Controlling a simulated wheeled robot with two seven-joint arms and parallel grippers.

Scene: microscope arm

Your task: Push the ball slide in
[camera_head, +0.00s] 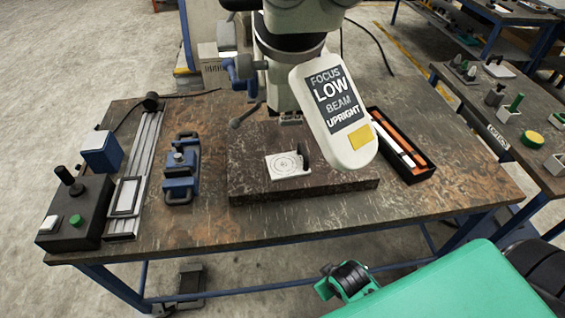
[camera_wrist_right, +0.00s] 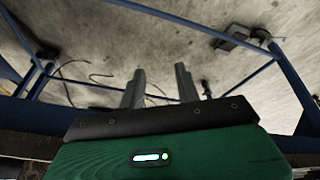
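A long silver rail (camera_head: 147,150) lies on the left of the workbench, with a framed plate (camera_head: 125,196) at its near end. It looks like the ball slide, but I cannot tell for sure, nor how far in it sits. A blue clamp-like device (camera_head: 180,178) stands just right of it. My right gripper (camera_wrist_right: 160,70) shows in the right wrist view with its two grey fingers apart and nothing between them. It points at the floor and the bench's blue frame, away from the rail. My left gripper is in neither view.
The microscope arm (camera_head: 295,75) stands above a dark stone slab (camera_head: 300,185), with a white labelled paddle (camera_head: 335,110) in front. A black control box (camera_head: 75,210) with a knob is at the left corner. A black tray (camera_head: 402,150) lies right. The front bench edge is clear.

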